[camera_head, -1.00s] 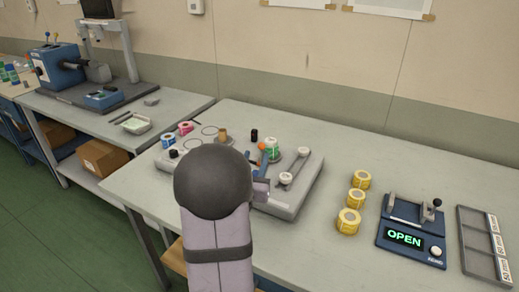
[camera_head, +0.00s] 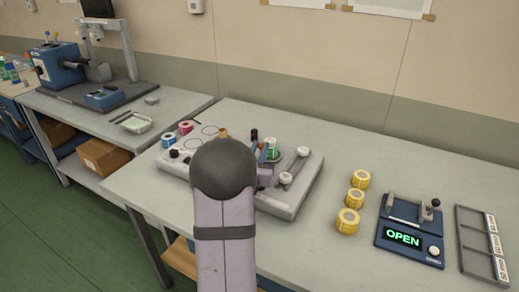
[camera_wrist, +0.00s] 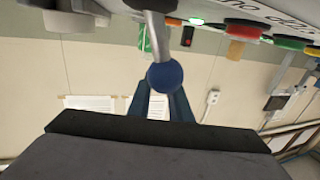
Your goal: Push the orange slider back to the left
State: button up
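My gripper (camera_head: 263,153) is low over the grey rewinder unit (camera_head: 300,190), at its middle. In the wrist view its two blue fingers point away from the camera, and a blue ball knob on a grey rod (camera_wrist: 165,75) stands in front of their tips. I cannot tell whether the fingers touch anything or how far apart the tips are. The orange slider cannot be made out clearly now; my arm and fingers cover that part of the unit. A green and white roll (camera_head: 272,150) is just right of the fingers.
Pink (camera_head: 186,127) and blue (camera_head: 168,139) rolls are on the unit's left. A white-knobbed bar (camera_head: 293,167) is on its right. Three yellow rolls (camera_head: 356,198), a blue device reading OPEN (camera_head: 410,235) and a grey tray (camera_head: 470,240) lie farther right. Table is free in front.

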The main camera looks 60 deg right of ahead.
grip_shut()
jog(key=w, duration=1.9)
jog(key=shift+w+r, duration=0.15)
jog(key=shift+w, duration=0.05)
jog(key=shift+a, duration=0.1)
jog(key=shift+o, duration=2)
grip_release()
jog(key=o, duration=0.3)
jog(key=shift+w, duration=0.15)
